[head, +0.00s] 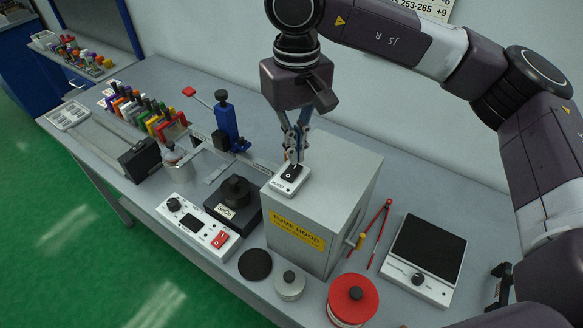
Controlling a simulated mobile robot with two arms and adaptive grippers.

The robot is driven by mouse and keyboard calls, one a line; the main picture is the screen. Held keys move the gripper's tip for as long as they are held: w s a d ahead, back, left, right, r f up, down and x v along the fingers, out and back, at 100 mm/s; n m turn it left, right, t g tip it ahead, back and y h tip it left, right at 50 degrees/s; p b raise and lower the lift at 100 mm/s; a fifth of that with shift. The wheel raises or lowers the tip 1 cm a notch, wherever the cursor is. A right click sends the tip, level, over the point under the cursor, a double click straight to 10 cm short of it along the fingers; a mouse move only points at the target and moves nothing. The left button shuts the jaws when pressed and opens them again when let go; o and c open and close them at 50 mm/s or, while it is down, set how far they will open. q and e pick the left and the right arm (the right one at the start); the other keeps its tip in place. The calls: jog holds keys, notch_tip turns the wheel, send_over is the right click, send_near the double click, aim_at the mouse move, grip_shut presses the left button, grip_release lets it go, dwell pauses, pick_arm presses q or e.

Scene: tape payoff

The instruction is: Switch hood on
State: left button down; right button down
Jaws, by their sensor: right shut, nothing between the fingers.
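The fume hood (342,193) is a grey box with a yellow "FUME HOOD" label on its front. A small white switch box with a black rocker (291,172) sits on its top, near the left edge. My right gripper (296,160) points down over the switch, with its fingertips shut and empty at the rocker's far side. I cannot tell whether the tips touch the rocker or which way the rocker is set. My left gripper is not in view.
Left of the hood are a black block (232,197) and a white device with a red switch (198,227). In front are a grey-lidded pot (290,284) and a red-lidded tin (352,298). Red tongs (381,232) and a hotplate (424,258) lie to the right.

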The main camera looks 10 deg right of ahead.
aim_at(295, 167)
jog(key=shift+f+b, duration=1)
jog(key=shift+f, duration=0.15)
dwell(0.7)
jog(key=shift+r, duration=0.15)
jog(key=shift+r+p, duration=1.9)
jog(key=shift+r, duration=1.55)
jog(key=shift+f, duration=0.1)
